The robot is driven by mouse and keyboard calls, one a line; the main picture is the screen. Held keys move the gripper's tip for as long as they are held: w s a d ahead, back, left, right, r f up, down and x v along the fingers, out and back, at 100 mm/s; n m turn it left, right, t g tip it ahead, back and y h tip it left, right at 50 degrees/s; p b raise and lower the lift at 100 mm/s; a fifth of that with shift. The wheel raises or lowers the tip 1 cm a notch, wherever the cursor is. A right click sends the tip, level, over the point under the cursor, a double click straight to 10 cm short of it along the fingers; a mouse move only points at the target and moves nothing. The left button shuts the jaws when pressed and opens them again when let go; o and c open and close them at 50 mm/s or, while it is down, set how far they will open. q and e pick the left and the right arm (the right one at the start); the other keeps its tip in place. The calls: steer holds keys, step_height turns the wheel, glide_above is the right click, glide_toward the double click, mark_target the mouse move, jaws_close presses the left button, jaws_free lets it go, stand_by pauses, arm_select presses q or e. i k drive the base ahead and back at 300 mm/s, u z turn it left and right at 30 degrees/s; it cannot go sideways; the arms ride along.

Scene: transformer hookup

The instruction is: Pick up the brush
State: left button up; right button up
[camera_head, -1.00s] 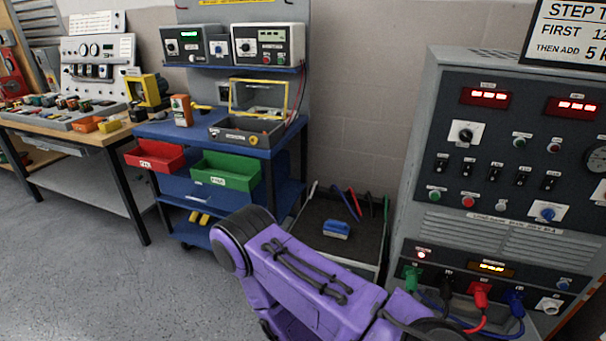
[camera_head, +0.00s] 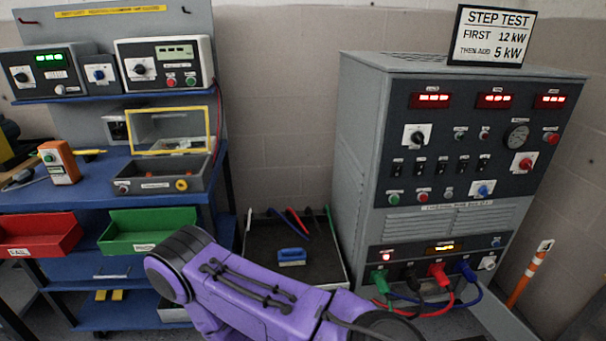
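A small blue block-shaped object (camera_head: 292,256), which looks like the brush, lies in a dark-floored tray (camera_head: 248,243) on the floor between the blue cart and the grey cabinet. Its lower side is light coloured. My purple arm crosses the bottom of the view in front of the tray and hides its near part. Neither of my grippers shows, so I cannot see whether either holds anything.
Coloured cables (camera_head: 294,222) lie at the tray's back. The grey load cabinet (camera_head: 352,150) stands right of it, with plugged leads (camera_head: 437,272) low on its front. The blue cart (camera_head: 70,190) with red (camera_head: 40,240) and green (camera_head: 145,235) bins stands left.

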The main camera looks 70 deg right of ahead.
mark_target(290, 256)
steer(key=z, duration=0.7)
steer(key=i, duration=0.75)
steer(key=z, duration=0.8)
steer(key=i, duration=0.6)
